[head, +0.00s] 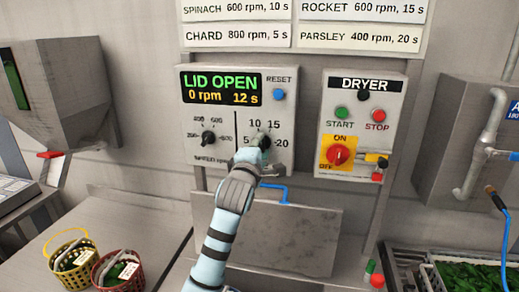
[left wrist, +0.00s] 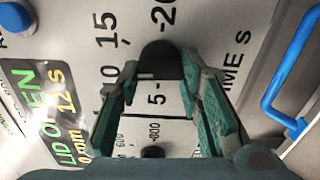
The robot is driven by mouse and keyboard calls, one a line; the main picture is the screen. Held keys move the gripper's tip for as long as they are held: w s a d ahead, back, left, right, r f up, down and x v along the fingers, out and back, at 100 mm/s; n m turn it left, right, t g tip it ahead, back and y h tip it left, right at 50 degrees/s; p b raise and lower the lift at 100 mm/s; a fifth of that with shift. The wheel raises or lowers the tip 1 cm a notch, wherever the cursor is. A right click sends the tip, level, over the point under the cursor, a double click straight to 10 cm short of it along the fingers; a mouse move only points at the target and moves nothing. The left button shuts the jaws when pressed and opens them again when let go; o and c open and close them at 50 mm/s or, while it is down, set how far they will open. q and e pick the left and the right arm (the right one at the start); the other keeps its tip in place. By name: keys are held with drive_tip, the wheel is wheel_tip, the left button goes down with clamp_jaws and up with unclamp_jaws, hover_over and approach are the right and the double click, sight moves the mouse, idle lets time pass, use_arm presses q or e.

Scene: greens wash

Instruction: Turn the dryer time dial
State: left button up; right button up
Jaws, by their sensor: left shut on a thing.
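The time dial (left wrist: 160,60) is a dark knob on the grey control panel (head: 192,95), with marks 5, 10, 15 and 20 around it. My left gripper (head: 257,148) is at the dial in the head view and covers much of it. In the left wrist view my left gripper's green fingers (left wrist: 160,75) are shut on the dial, one on each side. The display (head: 221,89) reads LID OPEN, 0 rpm and 12 s. My right gripper is not in view.
A speed dial (head: 208,138) sits left of the time dial, and a blue reset button (head: 278,95) above right. The DRYER box (head: 390,100) with START, STOP and a red switch (head: 338,154) is at right. Two baskets (head: 72,255) stand at lower left. A blue handle (left wrist: 285,75) is nearby.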

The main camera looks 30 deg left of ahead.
use_arm(q)
drive_tip(key=n+b, duration=0.1)
drive_tip(key=n, duration=0.3)
drive_tip(key=shift+f+n, duration=0.15)
drive_tip(key=shift+n, duration=0.25)
idle(0.4)
drive_tip(key=o, duration=1.2)
drive_tip(key=shift+c, duration=0.2)
drive_tip(key=shift+s, duration=0.1)
drive_tip(key=v, duration=1.2)
drive_tip(key=shift+a, duration=0.1)
